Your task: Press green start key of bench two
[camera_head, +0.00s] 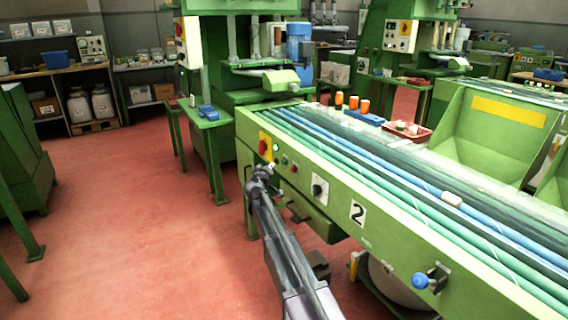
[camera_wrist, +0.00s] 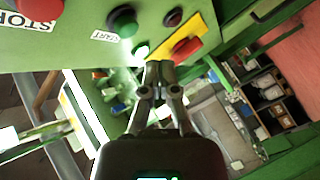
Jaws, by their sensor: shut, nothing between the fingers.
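The green start key (camera_wrist: 122,20) is a round button on the green front panel of bench two, with a START label beside it in the wrist view. In the head view the key (camera_head: 285,161) is small, up and right of my gripper (camera_head: 262,170). My gripper (camera_wrist: 158,70) is shut and empty. In the wrist view its tips sit below and right of the key, apart from it in the picture, close below a lit green lamp (camera_wrist: 140,50). Whether the tips touch the panel cannot be told.
Red floor is clear at left.

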